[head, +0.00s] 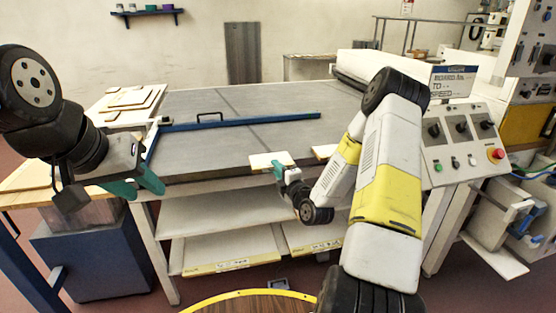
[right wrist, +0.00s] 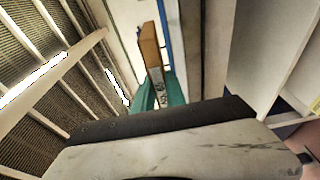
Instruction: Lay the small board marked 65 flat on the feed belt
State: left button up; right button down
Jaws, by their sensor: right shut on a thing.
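My right gripper (head: 281,168) is shut on a small pale board (head: 262,159) at the front edge of the grey feed belt (head: 225,102). In the right wrist view the board (right wrist: 151,48) shows narrow and brownish between the teal fingers (right wrist: 160,92), with a marked label on it that I cannot read. In the head view it looks roughly level; I cannot tell whether it touches anything below. My left gripper (head: 140,187) is open and empty, left of the belt table's front corner.
A blue rail (head: 240,122) with a black handle crosses the belt. Several pale boards (head: 130,99) are stacked at the left. Another pale piece (head: 323,151) lies at the front edge, partly behind my right arm. A control panel (head: 461,140) stands right. White shelves (head: 222,207) are below.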

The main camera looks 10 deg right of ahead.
aim_at(285, 156)
jog(key=w+d, duration=0.1)
jog(key=w, duration=0.2)
jog(key=w+d, duration=0.2)
jog(key=w, duration=0.1)
jog(key=w+d+f, duration=0.1)
jog(key=w+d, duration=0.1)
jog(key=w, duration=0.1)
jog(key=shift+w+d, duration=0.1)
jog(key=shift+w, duration=0.25)
jog(key=shift+w+f, duration=0.1)
jog(key=shift+f, duration=1.7)
jog(key=c, duration=1.4)
grip_release()
jog(key=shift+f, duration=0.15)
jog(key=shift+o, duration=0.2)
